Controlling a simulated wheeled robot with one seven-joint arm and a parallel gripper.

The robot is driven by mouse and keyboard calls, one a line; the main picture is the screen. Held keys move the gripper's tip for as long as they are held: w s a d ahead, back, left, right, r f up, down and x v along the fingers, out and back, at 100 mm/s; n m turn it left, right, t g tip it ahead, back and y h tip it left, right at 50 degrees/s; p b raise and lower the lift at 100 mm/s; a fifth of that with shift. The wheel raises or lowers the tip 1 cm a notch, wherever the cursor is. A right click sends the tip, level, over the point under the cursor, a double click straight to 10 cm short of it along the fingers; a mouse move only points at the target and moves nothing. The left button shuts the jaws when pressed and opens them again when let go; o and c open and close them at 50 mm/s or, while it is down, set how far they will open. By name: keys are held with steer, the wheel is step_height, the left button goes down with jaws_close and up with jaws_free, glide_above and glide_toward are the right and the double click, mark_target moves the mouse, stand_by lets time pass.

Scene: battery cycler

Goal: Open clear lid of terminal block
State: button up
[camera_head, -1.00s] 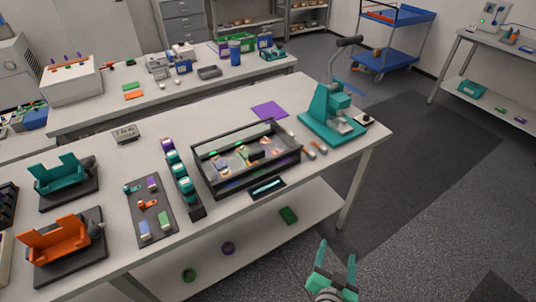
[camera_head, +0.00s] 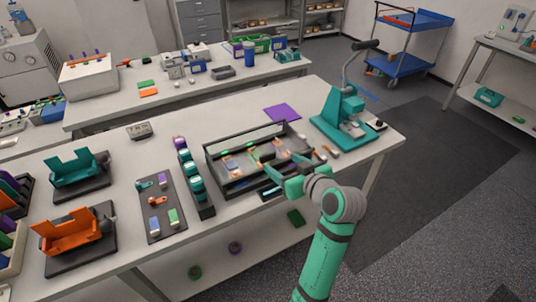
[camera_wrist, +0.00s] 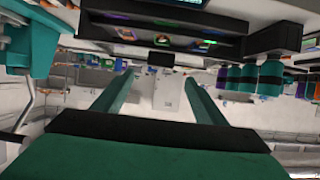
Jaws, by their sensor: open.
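A black-framed box with see-through sides (camera_head: 228,188) stands on the near bench, with small coloured parts inside. I take it for the terminal block, but cannot tell for sure. Its clear lid cannot be told apart from the walls. The box also shows along the top of the wrist view (camera_wrist: 150,37). My gripper (camera_head: 268,178) is at the box's near right side, its teal fingers apart. In the wrist view the fingers (camera_wrist: 159,80) are spread with nothing seen between them. The gripper and wrist hide part of the box's front; contact cannot be told.
A row of teal units (camera_head: 190,178) stands left of the box, and a teal press (camera_head: 342,118) with a raised lever stands right of it. A dark mat (camera_head: 158,208) with small parts and an orange fixture (camera_head: 68,232) lie further left. A purple sheet (camera_head: 282,113) lies behind.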

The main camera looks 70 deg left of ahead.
mark_target(269, 154)
steer(key=x, duration=1)
steer(key=shift+s+a+f, duration=0.1)
steer(key=shift+a, duration=0.3)
steer(key=c, duration=1.5)
